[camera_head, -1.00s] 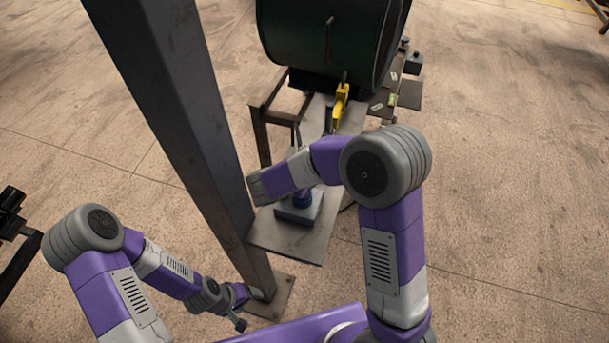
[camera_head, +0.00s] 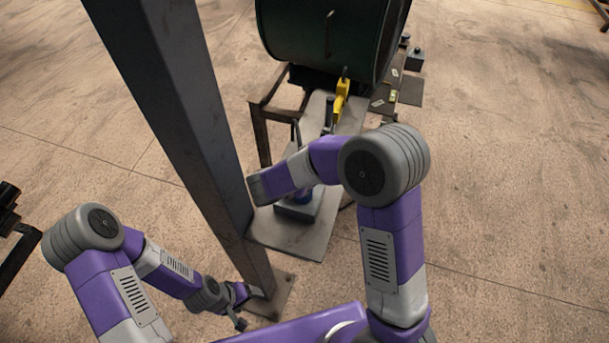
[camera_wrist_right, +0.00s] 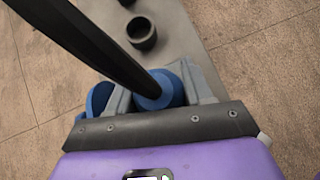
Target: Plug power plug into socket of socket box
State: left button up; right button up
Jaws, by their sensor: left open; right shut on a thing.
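In the right wrist view, a blue power plug (camera_wrist_right: 163,90) on a thick black cable (camera_wrist_right: 95,48) sits between the grey fingers of my right gripper (camera_wrist_right: 165,95), which is shut on it. A second blue part (camera_wrist_right: 97,99) shows just left of the fingers; I cannot tell if it is the socket. In the head view, the grey socket box (camera_head: 296,213) stands on the metal table's near end, partly hidden by my right arm. A little blue shows above it. I cannot see whether plug and socket touch. My left gripper (camera_head: 240,308) is open and empty, low by the pillar's foot.
A grey steel pillar (camera_head: 175,110) rises between my left arm and the metal table (camera_head: 295,240). A dark green drum (camera_head: 325,35) and a yellow-handled tool (camera_head: 341,100) are at the table's far end. A black cup-like part (camera_wrist_right: 142,34) stands on the surface ahead.

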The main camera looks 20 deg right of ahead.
jog(key=shift+f, duration=0.15)
jog(key=shift+r+p, duration=1.35)
jog(key=shift+r, duration=0.5)
dwell(0.8)
jog(key=shift+f+b, duration=1.75)
jog(key=shift+f, duration=0.15)
jog(key=o, duration=1.2)
jog(key=shift+s+r, duration=0.1)
